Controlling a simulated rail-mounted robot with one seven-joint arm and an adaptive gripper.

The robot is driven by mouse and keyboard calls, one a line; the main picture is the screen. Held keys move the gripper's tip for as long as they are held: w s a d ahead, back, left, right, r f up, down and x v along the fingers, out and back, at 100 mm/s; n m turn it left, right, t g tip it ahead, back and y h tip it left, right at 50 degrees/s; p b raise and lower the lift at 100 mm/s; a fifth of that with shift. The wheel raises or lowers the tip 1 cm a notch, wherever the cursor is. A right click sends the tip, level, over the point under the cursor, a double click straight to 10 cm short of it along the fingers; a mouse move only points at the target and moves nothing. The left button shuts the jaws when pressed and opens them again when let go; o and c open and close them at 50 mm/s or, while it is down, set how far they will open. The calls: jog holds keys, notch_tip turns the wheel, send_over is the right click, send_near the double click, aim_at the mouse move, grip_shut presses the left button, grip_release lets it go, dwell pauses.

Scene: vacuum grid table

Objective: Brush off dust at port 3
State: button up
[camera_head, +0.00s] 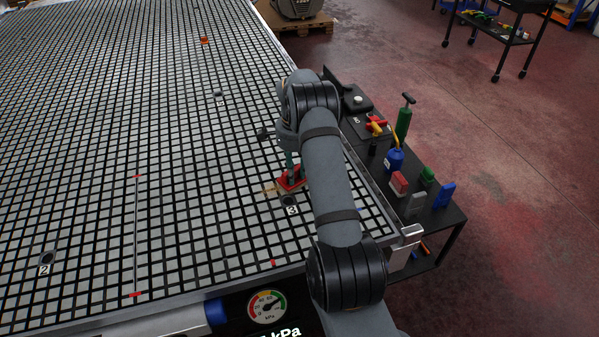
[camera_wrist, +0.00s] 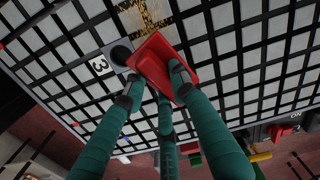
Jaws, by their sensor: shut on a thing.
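My gripper (camera_head: 289,166) is low over the grid table beside port 3, its green fingers shut on a red brush (camera_head: 292,179). In the wrist view the fingertips (camera_wrist: 156,88) close around the red brush (camera_wrist: 152,58), which lies tilted across the grid. Port 3 (camera_head: 289,200) is a dark round hole beside the printed 3. It also shows in the wrist view (camera_wrist: 121,51), just left of the brush. Brush bristles are hidden, so contact with the table cannot be told.
A black side cart (camera_head: 440,222) along the table's right edge holds a green pump (camera_head: 403,120), a blue bottle (camera_head: 395,160) and several blocks. Port 2 (camera_head: 47,259) is at the left. A pressure gauge (camera_head: 267,307) is at the front. The grid left of my gripper is largely clear.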

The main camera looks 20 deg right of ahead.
jog(key=shift+w+a+f+b, duration=0.1)
jog(key=shift+a+b, duration=0.3)
jog(key=shift+a, duration=0.9)
jog(key=shift+a+f+b, duration=0.1)
jog(key=shift+a+b, duration=0.3)
jog(key=shift+a, duration=0.85)
jog(key=shift+w+a+r+b, duration=0.15)
jog(key=shift+a+b, duration=0.05)
jog(key=shift+a, duration=1.4)
jog(key=shift+w+a+r+b, duration=0.1)
jog(key=shift+a+r+b, duration=0.1)
jog(key=shift+a, duration=1.35)
notch_tip(320, 180, up, 6)
jog(key=p, duration=0.4)
jog(key=shift+p, duration=0.3)
notch_tip(320, 180, up, 3)
jog(key=shift+d+p, duration=0.1)
jog(key=shift+p, duration=1)
